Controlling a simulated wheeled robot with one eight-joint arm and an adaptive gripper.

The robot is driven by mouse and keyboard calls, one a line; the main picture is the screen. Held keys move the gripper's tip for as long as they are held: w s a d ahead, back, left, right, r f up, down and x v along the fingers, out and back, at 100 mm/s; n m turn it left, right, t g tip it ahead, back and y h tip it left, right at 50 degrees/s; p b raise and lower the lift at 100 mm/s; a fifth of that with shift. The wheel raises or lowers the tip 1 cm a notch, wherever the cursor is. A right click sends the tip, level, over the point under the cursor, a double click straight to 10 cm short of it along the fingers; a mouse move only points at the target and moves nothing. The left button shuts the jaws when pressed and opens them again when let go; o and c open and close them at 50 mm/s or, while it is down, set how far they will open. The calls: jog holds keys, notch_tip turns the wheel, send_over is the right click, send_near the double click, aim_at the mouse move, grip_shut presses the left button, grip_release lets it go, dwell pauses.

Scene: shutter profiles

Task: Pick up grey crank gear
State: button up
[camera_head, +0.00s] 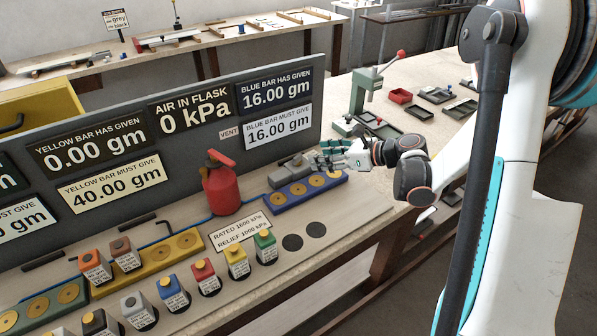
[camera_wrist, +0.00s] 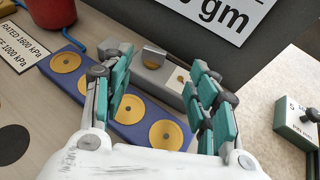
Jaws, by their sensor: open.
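A grey fitting with a raised knob (camera_head: 291,168) sits along the back of a blue bar with gold discs (camera_head: 310,194). My gripper (camera_head: 325,160) is at the right end of this fitting. In the wrist view the knob (camera_wrist: 153,57) shows between my two spread fingers, with a gap on each side. My gripper (camera_wrist: 152,62) is open and empty. A labelled grey block (camera_head: 134,304) stands in the front row of coloured blocks. No label I can read says which grey piece is the crank gear.
A red flask (camera_head: 220,190) stands left of the blue bar, and a grey panel with readouts (camera_head: 205,95) rises behind. A yellow bar (camera_head: 160,253) lies at left. A green press (camera_head: 365,92) and small trays (camera_head: 437,95) stand on the bench at right.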

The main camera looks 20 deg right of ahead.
aim_at(299, 157)
jog(key=shift+w+a+f, duration=0.25)
jog(key=shift+w+a, duration=0.15)
jog(key=x, duration=0.1)
jog(key=b+x, duration=0.1)
jog(key=x, duration=0.1)
jog(key=b+x, duration=0.1)
jog(key=shift+s+a+f, duration=0.2)
jog(key=shift+a+f, duration=0.05)
jog(key=shift+a, duration=0.25)
jog(key=shift+w+a, duration=0.2)
jog(key=shift+w, duration=0.1)
grip_shut()
